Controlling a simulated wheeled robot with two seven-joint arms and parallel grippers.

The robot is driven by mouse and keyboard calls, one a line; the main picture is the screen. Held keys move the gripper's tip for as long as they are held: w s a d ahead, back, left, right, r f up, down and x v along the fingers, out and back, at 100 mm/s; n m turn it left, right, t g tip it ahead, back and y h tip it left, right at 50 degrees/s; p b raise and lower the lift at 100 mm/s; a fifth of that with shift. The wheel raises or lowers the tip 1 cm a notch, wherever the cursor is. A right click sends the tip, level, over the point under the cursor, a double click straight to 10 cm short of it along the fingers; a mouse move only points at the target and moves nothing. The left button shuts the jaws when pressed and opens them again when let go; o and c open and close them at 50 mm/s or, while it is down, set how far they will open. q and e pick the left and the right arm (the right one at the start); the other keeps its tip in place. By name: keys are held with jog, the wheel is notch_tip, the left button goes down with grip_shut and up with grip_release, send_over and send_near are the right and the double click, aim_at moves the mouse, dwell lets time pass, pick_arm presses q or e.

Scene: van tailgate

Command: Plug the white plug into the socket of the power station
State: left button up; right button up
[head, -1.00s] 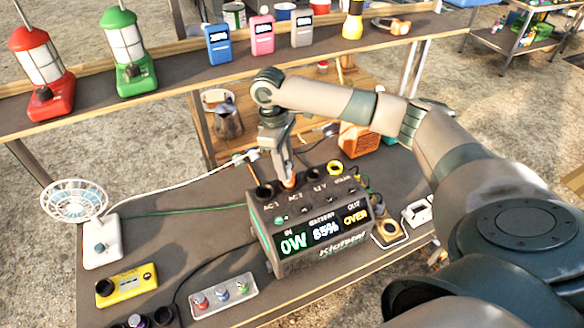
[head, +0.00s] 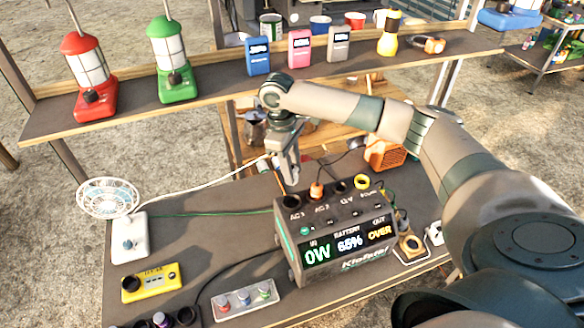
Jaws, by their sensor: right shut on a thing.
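The power station (head: 345,262) stands on the dark table, its display reading 0W, 65% and OVER. An orange plug (head: 316,190) sits in its AC 2 socket. The AC 1 socket (head: 291,201) shows as a dark open hole. My right gripper (head: 289,180) points down just behind and above AC 1, left of the orange plug and apart from it. It is shut on the white plug, mostly hidden by the fingers. A white cable (head: 205,184) runs up from the left to a pale end (head: 263,163) beside the gripper. My left gripper is not in view.
A white fan (head: 108,198), a yellow device (head: 151,284) and a grey switch strip (head: 240,297) stand left of the station. An orange box (head: 385,154) is behind it. A shelf (head: 215,95) with lanterns spans the back.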

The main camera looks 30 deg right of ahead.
jog(key=shift+f, duration=1.65)
notch_tip(320, 180, down, 2)
jog(key=shift+f+b, duration=0.35)
jog(key=shift+b, duration=0.05)
notch_tip(320, 180, down, 4)
jog(key=b, duration=0.4)
jog(key=shift+r+b, duration=0.2)
jog(key=shift+b, duration=0.2)
jog(key=shift+r+p, duration=0.1)
jog(key=shift+p, duration=0.25)
jog(key=shift+f, duration=0.35)
